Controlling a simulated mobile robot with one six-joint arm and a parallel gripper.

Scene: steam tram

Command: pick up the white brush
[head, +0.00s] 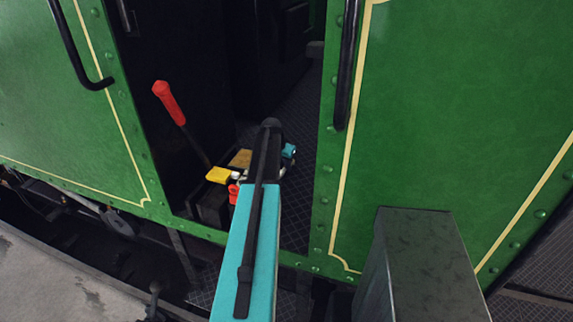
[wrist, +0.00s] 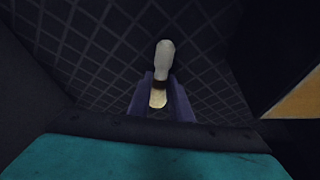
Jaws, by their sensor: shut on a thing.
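The white brush (wrist: 163,60) is in the middle of the wrist view, with a pale rounded white end, a dark brown band and a cream end. My gripper (wrist: 160,84) is shut on it, with a purple finger on each side of its banded and cream part. The patterned dark floor shows behind the brush; I cannot tell how far it is from the floor. In the head view my teal arm hides the brush and most of the gripper.
A red-handled lever (head: 168,102) rises inside the green tram's doorway. A yellow piece (head: 218,175) and a brown piece (head: 240,158) sit beside my arm. The doorway is bounded by green panels, with a black handrail (head: 346,65) on the right. A grey block (head: 425,265) stands front right.

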